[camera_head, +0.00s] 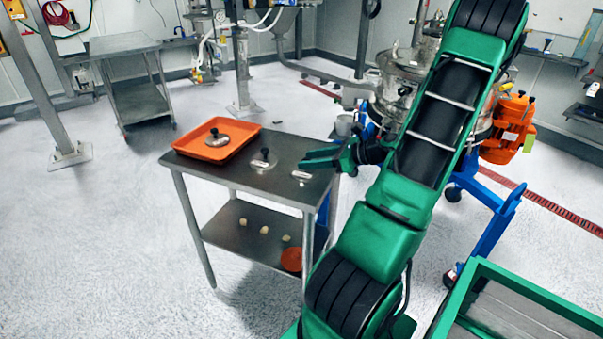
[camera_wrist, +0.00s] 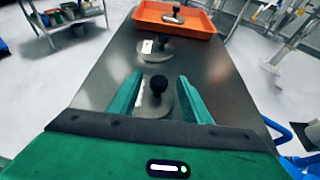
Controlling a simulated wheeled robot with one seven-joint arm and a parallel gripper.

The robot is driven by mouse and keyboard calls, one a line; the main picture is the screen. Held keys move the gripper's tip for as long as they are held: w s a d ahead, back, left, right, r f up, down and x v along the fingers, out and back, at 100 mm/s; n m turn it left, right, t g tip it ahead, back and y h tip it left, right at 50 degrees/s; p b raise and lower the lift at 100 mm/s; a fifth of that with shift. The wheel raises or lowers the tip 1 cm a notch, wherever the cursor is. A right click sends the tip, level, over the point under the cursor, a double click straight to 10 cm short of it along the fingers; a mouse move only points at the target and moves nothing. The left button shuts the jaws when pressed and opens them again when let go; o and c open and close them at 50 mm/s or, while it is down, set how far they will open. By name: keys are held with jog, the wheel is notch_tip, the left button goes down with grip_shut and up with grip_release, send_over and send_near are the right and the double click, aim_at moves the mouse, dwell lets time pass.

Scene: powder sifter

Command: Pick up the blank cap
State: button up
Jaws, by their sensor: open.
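Three flat metal discs with black knobs are in view, and I cannot tell for sure which is the blank cap. The nearest disc (camera_wrist: 169,105) sits on the steel table, its black knob between my fingers; it also shows in the head view (camera_head: 301,177). A second disc (camera_head: 264,163) lies farther along the table, with a pale label in the wrist view (camera_wrist: 155,52). A third disc (camera_head: 217,141) lies in the orange tray (camera_head: 247,132). My gripper (camera_wrist: 160,76) is open, its green fingers apart on either side of the nearest knob; it also shows in the head view (camera_head: 306,157).
The steel table (camera_head: 230,178) has a lower shelf with several small pale pieces and an orange round item (camera_head: 291,260). The sifter machine (camera_head: 405,85) with its orange motor (camera_head: 507,130) stands to the right. Open floor lies left of the table.

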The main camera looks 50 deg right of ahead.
jog(key=shift+x, duration=1.1)
grip_shut()
jog(key=shift+r, duration=0.15)
